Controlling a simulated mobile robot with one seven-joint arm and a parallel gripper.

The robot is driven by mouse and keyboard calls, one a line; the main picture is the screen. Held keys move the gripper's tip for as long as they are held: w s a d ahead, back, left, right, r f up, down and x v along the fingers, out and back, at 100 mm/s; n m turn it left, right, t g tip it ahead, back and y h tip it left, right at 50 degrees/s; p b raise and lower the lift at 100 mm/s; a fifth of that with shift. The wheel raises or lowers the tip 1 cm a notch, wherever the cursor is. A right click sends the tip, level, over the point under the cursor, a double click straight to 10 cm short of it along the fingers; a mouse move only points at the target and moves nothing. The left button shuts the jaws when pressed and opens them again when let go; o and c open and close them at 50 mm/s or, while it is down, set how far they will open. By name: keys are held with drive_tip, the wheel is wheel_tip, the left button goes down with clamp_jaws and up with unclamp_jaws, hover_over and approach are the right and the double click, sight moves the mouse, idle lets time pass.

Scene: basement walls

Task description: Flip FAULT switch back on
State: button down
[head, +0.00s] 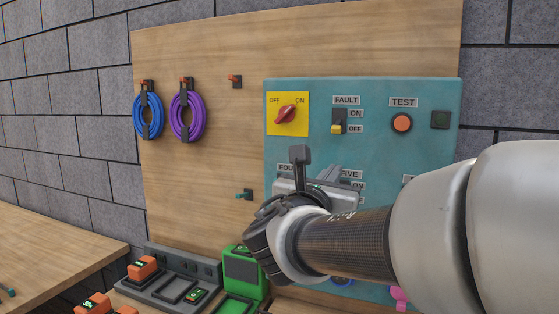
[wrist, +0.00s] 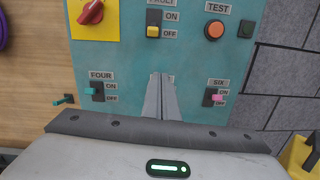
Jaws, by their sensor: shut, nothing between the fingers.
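The FAULT switch (head: 338,121) is a black toggle with a yellow lever on the upper part of the teal panel (head: 370,92). Its lever is down beside the OFF label. In the wrist view the FAULT switch (wrist: 154,24) is at the top edge, its label partly cut off. My gripper (head: 334,173) is in front of the panel, below the FAULT switch. In the wrist view my gripper (wrist: 161,78) has its fingers together and empty, pointing at the panel between the FOUR and SIX switches. The fingers hide the FIVE switch. Contact with the panel cannot be told.
A red rotary knob (head: 286,113) on a yellow plate is left of the FAULT switch. The orange TEST button (head: 402,122) is to its right. The FOUR switch (wrist: 93,91) and SIX switch (wrist: 214,98) flank my fingers. Blue (head: 148,116) and purple (head: 187,116) cable coils hang left.

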sight(337, 152)
drive_tip(key=shift+w+a+r+n+t+y, duration=0.1)
drive_tip(key=shift+w+a+n+t+y, duration=0.1)
drive_tip(key=shift+a+n, duration=0.2)
drive_tip(key=shift+w+a+r+n+t+y, duration=0.1)
drive_tip(key=shift+w+a+n+t+y, duration=0.15)
drive_tip(key=shift+a, duration=0.2)
drive_tip(key=shift+d, duration=0.1)
drive_tip(key=shift+h, duration=0.25)
drive_tip(key=x, duration=1)
drive_tip(key=shift+w+f, duration=0.15)
drive_tip(key=shift+f, duration=0.1)
drive_tip(key=r, duration=0.1)
drive_tip(key=s+r, duration=0.1)
drive_tip(key=r+p, duration=0.1)
drive_tip(key=shift+s+a, duration=0.25)
drive_tip(key=shift+a, duration=0.1)
drive_tip(key=shift+s+r, duration=0.2)
drive_tip(key=shift+r, duration=0.15)
drive_tip(key=shift+a, duration=0.1)
drive_tip(key=shift+r+p, duration=0.15)
drive_tip(key=shift+p, duration=0.2)
